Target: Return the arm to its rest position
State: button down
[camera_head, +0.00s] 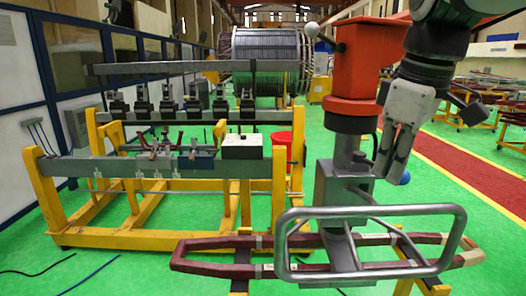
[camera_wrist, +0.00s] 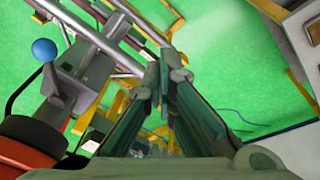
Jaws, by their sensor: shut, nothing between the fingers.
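My gripper (camera_head: 388,160) hangs at the upper right in the head view, just right of the orange and grey machine column (camera_head: 348,80). Its fingers point down. In the wrist view the fingertips of my gripper (camera_wrist: 165,75) meet, with nothing held between them. My dark arm comes in from the top right corner in the head view. The blue ball knob (camera_head: 404,178) is close to the fingers; the knob (camera_wrist: 44,50) also shows at the left in the wrist view.
A grey tubular handle frame (camera_head: 455,235) and a dark red coil loop (camera_head: 205,244) stand in front. A yellow stand (camera_head: 45,195) with grey beams is on the left. A red bucket (camera_head: 282,142) stands behind it.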

jog(key=s+a+f+m+t, duration=0.1)
jog(key=s+f+m+t, duration=0.1)
jog(key=s+f+m, duration=0.6)
jog(key=s+f, duration=0.3)
jog(key=s, duration=0.3)
jog(key=shift+s+t, duration=0.4)
